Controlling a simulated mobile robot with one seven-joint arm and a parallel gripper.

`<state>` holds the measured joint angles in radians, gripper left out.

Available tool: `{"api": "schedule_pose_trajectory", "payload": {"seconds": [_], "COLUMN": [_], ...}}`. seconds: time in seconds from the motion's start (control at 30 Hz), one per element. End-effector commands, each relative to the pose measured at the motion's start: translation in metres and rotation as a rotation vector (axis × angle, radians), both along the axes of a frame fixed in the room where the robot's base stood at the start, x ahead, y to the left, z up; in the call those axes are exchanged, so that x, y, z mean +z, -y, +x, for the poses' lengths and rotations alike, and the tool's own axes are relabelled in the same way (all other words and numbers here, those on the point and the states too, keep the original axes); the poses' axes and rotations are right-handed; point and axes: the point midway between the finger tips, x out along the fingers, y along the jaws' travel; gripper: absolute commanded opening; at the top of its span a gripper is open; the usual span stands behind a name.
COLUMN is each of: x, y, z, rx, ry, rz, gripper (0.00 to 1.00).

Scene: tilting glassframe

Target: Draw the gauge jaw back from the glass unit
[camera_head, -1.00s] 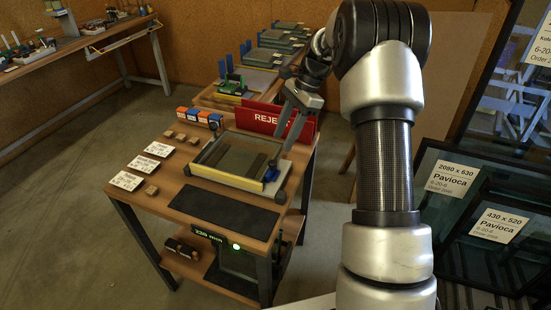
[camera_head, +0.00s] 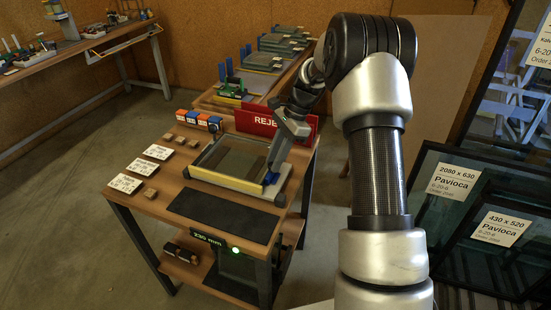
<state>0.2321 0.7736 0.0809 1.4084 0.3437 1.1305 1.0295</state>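The glass unit (camera_head: 238,160) lies in a shallow frame with pale and yellow edges (camera_head: 226,181) on the wooden bench. A small blue piece (camera_head: 270,178), which looks like the gauge jaw, is at the frame's right front corner. My gripper (camera_head: 273,162) reaches down from the upper right, with its fingers at the frame's right side, just above the blue piece. The fingers overlap each other in this view, so their opening and any contact with the blue piece cannot be made out.
A red reject board (camera_head: 262,122) stands close behind the frame. A dark mat (camera_head: 223,214) lies in front, above a lit display (camera_head: 212,239) reading 230 mm. Labels and small blocks lie at left. Dark glass panes (camera_head: 445,195) stand at right.

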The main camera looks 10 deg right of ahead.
Motion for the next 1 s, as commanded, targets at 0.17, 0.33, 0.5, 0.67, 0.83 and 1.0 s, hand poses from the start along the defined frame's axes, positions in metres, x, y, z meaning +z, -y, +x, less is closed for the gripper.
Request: {"api": "schedule_pose_trajectory", "payload": {"seconds": [0.17, 0.33, 0.5, 0.67, 0.83, 1.0], "x": [0.000, 0.001, 0.001, 0.000, 0.000, 0.000], "y": [0.000, 0.009, 0.033, 0.040, 0.042, 0.041], "z": [0.000, -0.005, -0.021, -0.026, -0.027, -0.027], "rx": [0.000, -0.003, -0.003, -0.001, -0.002, -0.001], "ry": [0.001, 0.000, -0.002, -0.001, -0.003, -0.003], "rz": [0.000, -0.001, -0.001, -0.002, -0.005, -0.004], "gripper": [0.00, 0.00, 0.00, 0.00, 0.00, 0.40]}}
